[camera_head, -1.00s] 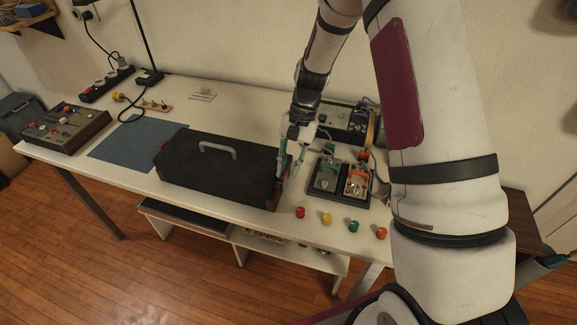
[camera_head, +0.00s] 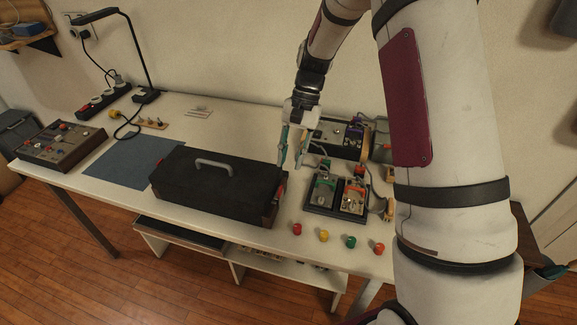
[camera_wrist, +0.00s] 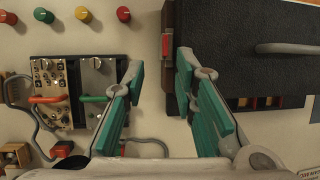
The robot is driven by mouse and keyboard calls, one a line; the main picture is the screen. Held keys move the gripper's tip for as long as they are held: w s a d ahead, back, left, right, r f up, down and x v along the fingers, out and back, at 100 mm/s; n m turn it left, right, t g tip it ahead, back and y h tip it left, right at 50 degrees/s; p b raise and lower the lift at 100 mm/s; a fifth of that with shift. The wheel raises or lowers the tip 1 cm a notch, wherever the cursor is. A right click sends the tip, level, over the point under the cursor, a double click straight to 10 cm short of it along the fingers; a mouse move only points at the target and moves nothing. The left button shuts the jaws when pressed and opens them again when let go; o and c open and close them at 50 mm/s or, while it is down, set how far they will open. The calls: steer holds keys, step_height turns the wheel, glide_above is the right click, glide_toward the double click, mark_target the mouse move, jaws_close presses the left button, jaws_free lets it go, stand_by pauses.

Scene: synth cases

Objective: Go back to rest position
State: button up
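My gripper (camera_head: 292,150) hangs above the white table, just behind and to the right of the black case's right end. Its two teal fingers are spread apart with nothing between them, as the wrist view (camera_wrist: 155,90) also shows. The black case (camera_head: 215,183) is closed, with a grey handle (camera_head: 214,163) on its lid. In the wrist view the case (camera_wrist: 240,50) lies at the upper right, partly behind the right finger.
Right of my gripper are a black tray with two pedals (camera_head: 337,195) and an electronic unit (camera_head: 336,138). Several coloured knobs (camera_head: 324,236) line the front edge. A blue mat (camera_head: 128,163), control box (camera_head: 60,146), power strip (camera_head: 104,101) and lamp (camera_head: 150,60) are at left.

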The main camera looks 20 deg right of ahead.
steer(key=shift+r, duration=0.15)
stand_by(0.3)
steer(key=s+a+r+n+t+h+p, duration=0.1)
steer(key=s+r+n, duration=0.1)
steer(key=s+r, duration=0.55)
steer(key=s+r+n+t+h+p, duration=0.15)
steer(key=s+r, duration=0.25)
steer(key=r, duration=0.6)
steer(key=s+r+n+t+p, duration=0.1)
steer(key=s+r+t, duration=0.1)
steer(key=s, duration=0.7)
steer(key=s+r+n+t+h+p, duration=0.1)
steer(key=s+r, duration=0.3)
steer(key=s, duration=0.5)
steer(key=shift+s+d+r+n+t, duration=0.2)
steer(key=shift+s+d+n+t, duration=0.1)
steer(key=shift+n+t, duration=0.45)
